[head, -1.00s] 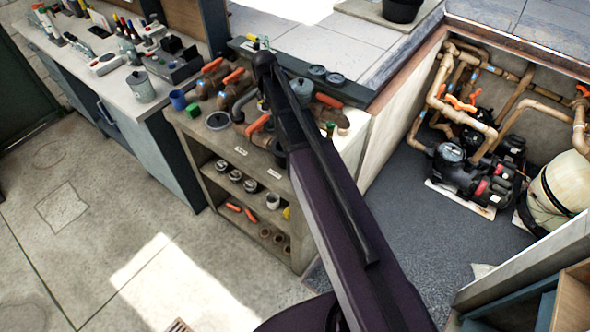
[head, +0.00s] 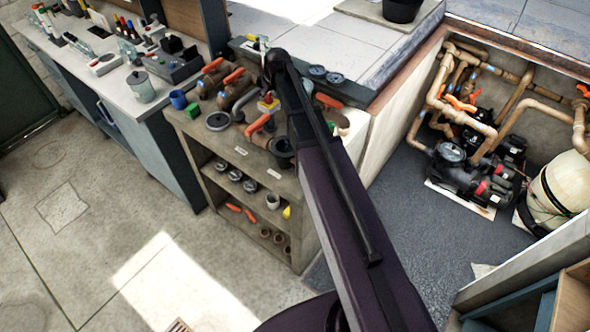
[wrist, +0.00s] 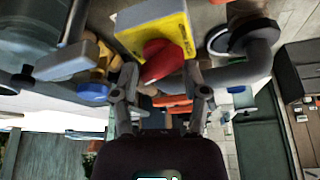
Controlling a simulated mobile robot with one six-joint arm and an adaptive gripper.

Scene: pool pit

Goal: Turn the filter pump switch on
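The filter pump switch appears to be a yellow box (wrist: 158,30) with a red rotary knob or lever (wrist: 160,62) in the wrist view. In the head view it is a small red-and-yellow item (head: 267,103) on the workbench top, just left of my arm. My gripper (wrist: 162,82) is open in the wrist view, its fingers apart on either side of the red part. I cannot tell whether they touch it. My gripper is not clearly visible in the head view. Whether the switch is on or off cannot be read.
Pipe pieces with orange handles (head: 234,77) crowd the bench (head: 209,142) around the switch. The pump pit (head: 478,150) is at the right.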

